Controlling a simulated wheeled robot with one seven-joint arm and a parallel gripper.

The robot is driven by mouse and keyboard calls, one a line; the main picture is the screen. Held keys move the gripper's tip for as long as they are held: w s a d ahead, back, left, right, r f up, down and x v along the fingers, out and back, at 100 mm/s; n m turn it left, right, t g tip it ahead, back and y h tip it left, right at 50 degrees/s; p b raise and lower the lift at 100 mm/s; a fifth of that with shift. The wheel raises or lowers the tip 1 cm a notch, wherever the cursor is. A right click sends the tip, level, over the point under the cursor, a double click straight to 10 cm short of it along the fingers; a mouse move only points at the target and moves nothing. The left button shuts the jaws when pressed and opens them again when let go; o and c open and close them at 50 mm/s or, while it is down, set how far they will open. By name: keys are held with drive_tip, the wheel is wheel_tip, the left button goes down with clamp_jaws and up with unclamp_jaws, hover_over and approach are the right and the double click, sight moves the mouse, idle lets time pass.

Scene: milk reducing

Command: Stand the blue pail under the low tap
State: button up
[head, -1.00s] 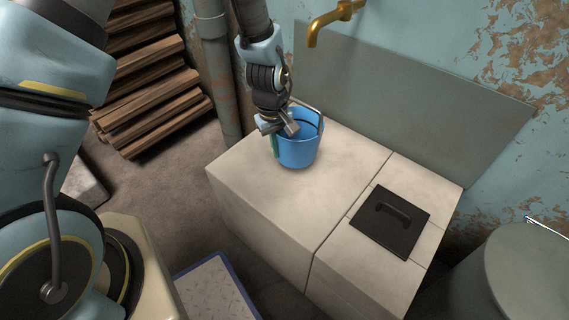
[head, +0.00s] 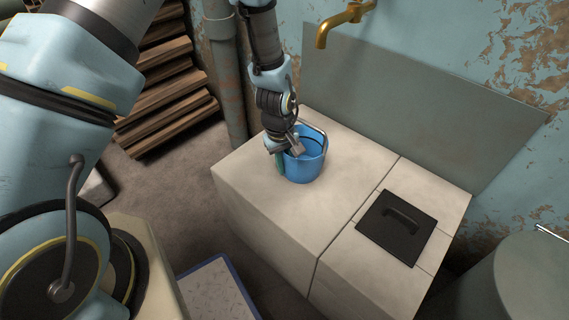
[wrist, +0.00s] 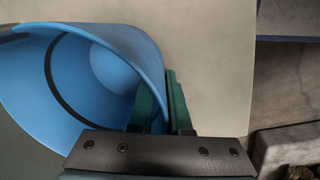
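The blue pail (head: 306,168) is upright at the back left part of the pale counter (head: 255,180); whether its base touches the top is hard to tell. Its wire handle stands up at the rim's far side. My gripper (head: 284,146) is at the pail's left rim. In the wrist view its green fingers (wrist: 164,108) straddle the pail's wall (wrist: 125,45), one inside and one outside, and look closed on it. The brass tap (head: 345,19) juts from the wall behind, higher than the pail; its spout is not directly over the pail in the picture. Only one tap shows.
A black hatch with a handle (head: 397,227) lies in the counter's right part. A grey splash panel (head: 420,120) backs the counter. A vertical pipe (head: 228,80) and stacked wood (head: 165,90) are at left, a grey bin (head: 520,280) at right.

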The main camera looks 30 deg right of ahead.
drive_tip(key=shift+o, duration=1.1)
drive_tip(key=shift+r, duration=0.15)
wheel_tip(320, 180, up, 12)
drive_tip(key=a+p, duration=0.1)
drive_tip(key=p, duration=0.1)
drive_tip(key=w+a+r+t, duration=0.1)
drive_tip(key=w+a+r, duration=0.35)
drive_tip(key=a, duration=0.35)
drive_tip(key=w+a+r, duration=0.4)
drive_tip(key=w+a, duration=0.2)
drive_tip(key=a, duration=0.2)
drive_tip(key=s+a+r, duration=0.1)
drive_tip(key=a+r, duration=0.2)
drive_tip(key=a, duration=0.7)
drive_tip(key=s+a+r, duration=0.1)
drive_tip(key=a+r, duration=0.3)
drive_tip(key=a, duration=0.5)
drive_tip(key=shift+s+a+t+y, duration=0.2)
drive_tip(key=shift+a+t+y, duration=0.2)
